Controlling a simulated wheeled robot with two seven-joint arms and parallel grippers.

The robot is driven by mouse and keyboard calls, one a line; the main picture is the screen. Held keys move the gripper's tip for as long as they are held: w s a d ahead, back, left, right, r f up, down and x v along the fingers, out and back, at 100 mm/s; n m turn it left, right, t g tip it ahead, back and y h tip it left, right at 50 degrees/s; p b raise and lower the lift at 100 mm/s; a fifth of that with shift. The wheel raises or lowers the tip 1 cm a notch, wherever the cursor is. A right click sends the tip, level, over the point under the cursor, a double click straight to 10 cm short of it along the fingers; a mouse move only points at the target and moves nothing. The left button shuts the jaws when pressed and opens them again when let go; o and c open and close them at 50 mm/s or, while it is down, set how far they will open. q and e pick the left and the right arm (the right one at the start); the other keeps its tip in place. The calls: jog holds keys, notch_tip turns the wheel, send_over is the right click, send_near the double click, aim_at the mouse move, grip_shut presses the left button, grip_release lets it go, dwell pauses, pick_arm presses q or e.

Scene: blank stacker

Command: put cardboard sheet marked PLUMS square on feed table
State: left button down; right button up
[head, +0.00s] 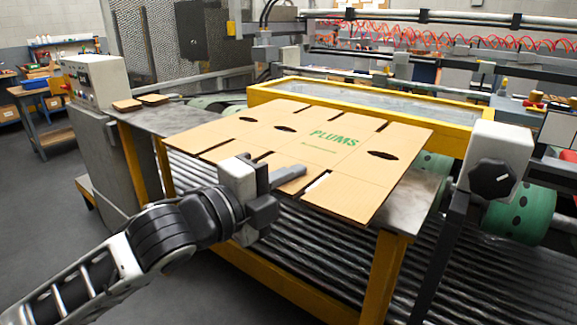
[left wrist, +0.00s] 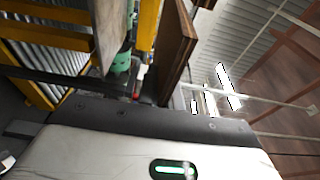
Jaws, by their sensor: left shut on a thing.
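The cardboard sheet marked PLUMS (head: 345,160) is a flat tan blank with slots, dark oval holes and green lettering. It spans above the grey metal feed table (head: 415,200) in the head view. My left gripper (head: 287,178) is shut on the sheet's near edge, with one finger showing over its top. In the left wrist view the sheet (left wrist: 176,50) appears edge-on, with a gap between it and the table edge (left wrist: 107,32). Most of the table top is hidden under the sheet. My right gripper is not in view.
A yellow-framed opening (head: 370,105) lies behind the table. A white block with a black knob (head: 492,178) stands at the right, by a green roller (head: 522,214). A grey control box (head: 95,80) stands at the left. Small brown pieces (head: 128,105) lie on the table's left end.

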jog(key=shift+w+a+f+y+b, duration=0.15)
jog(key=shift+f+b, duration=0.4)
jog(key=shift+b, duration=0.7)
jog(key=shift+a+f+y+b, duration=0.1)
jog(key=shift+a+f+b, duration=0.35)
jog(key=shift+b, duration=0.75)
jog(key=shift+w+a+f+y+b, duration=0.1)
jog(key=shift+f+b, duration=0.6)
jog(key=shift+b, duration=0.55)
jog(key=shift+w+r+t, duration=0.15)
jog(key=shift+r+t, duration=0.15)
